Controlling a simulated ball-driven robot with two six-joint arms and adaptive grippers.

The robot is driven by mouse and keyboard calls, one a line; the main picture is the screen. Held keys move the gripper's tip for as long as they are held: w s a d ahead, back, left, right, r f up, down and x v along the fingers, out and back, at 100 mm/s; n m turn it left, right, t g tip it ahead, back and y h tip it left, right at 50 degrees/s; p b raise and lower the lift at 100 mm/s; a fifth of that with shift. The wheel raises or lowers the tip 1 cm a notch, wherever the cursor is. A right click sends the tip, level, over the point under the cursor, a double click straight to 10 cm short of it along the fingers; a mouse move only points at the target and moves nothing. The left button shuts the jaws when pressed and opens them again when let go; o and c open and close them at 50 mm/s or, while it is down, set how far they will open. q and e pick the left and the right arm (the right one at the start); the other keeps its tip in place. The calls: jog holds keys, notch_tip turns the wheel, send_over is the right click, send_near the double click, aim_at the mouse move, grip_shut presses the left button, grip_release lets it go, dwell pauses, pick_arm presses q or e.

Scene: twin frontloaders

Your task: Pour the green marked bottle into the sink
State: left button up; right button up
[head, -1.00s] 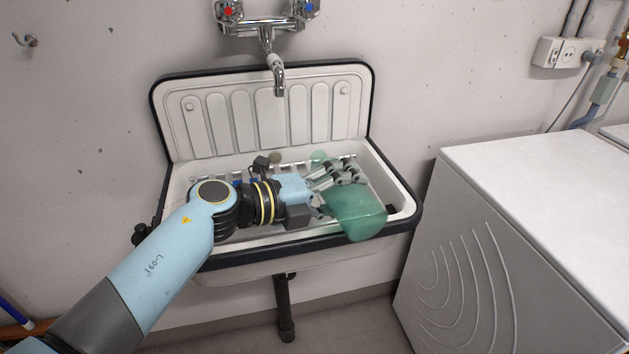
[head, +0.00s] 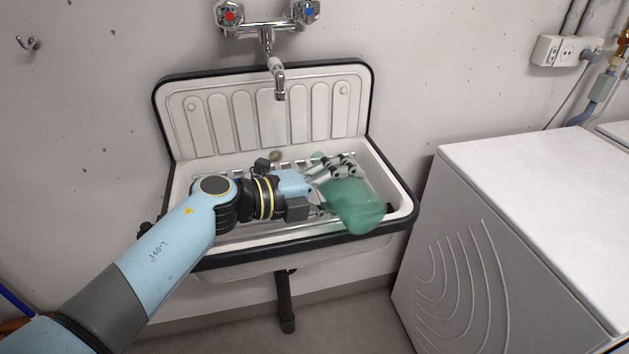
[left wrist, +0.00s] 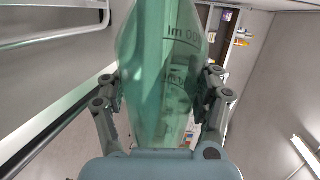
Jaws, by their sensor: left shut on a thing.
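The translucent green bottle (head: 355,205) is tilted over the sink, its wide end toward the front right rim and its narrow end toward the back left. My left gripper (head: 335,186) is shut on it, with fingers around its middle. In the left wrist view the bottle (left wrist: 165,70) sits between the two fingers, and dark volume marks show on its side. The white sink (head: 385,165) with a dark rim hangs on the wall below the bottle. Whether liquid flows out cannot be seen. My right gripper is not in view.
A tap (head: 279,80) with red and blue knobs is above the sink's ribbed backsplash. A grate (head: 290,165) lies across the basin. A white machine (head: 540,200) stands close to the sink's right. A drain pipe (head: 285,300) runs below.

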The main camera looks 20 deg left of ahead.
pick_arm(q)
jog(key=shift+w+a+n+h+p, duration=0.15)
jog(key=shift+n+h+p, duration=0.05)
jog(key=shift+n+p, duration=0.45)
jog(key=shift+w+a+n+h+p, duration=0.15)
jog(key=shift+n+h+p, duration=0.05)
jog(key=shift+n+p, duration=0.45)
dwell(0.7)
jog(key=shift+w+a+r+n+g+p, duration=0.1)
jog(key=shift+a+r+n+g+p, duration=0.1)
jog(key=shift+r+n+p, duration=0.25)
jog(key=shift+w+a+r+n+g+p, duration=0.15)
jog(key=shift+n+g+p, duration=0.1)
jog(key=shift+p, duration=0.3)
jog(key=shift+w+a+r+n+h+p, duration=0.25)
jog(key=shift+r+n+p, duration=0.15)
jog(key=shift+n+p, duration=0.1)
jog(key=shift+w+a+r+n+h+p, duration=0.15)
jog(key=shift+r+n+h+p, duration=0.1)
jog(key=shift+r+n+p, duration=0.2)
dwell(0.6)
jog(key=shift+d+f, duration=0.1)
dwell(0.8)
